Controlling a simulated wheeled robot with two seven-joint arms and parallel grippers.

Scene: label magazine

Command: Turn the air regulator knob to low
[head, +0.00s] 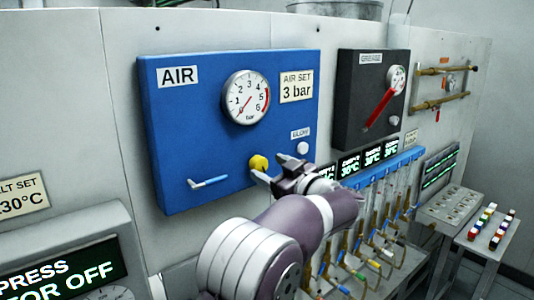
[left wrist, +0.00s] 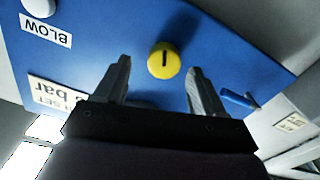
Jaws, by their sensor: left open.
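The yellow air regulator knob (head: 258,163) sits on the lower part of the blue AIR panel (head: 205,125). In the left wrist view the knob (left wrist: 163,62) is round with a short dark mark on its face. My left gripper (head: 268,169) is open in front of the panel, its fingers pointing at the knob. In the left wrist view the knob shows between the two fingertips (left wrist: 158,68); I cannot tell whether they touch it. A round air gauge (head: 246,97) is above the knob, its needle pointing down-left. My right gripper is not in view.
A sign (head: 297,87) reads AIR SET 3 bar. A white BLOW button (head: 302,148) is right of the knob, and a blue-white lever (head: 208,182) is left. A dark panel with a red lever (head: 377,108) and several hoses (head: 385,225) are at right.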

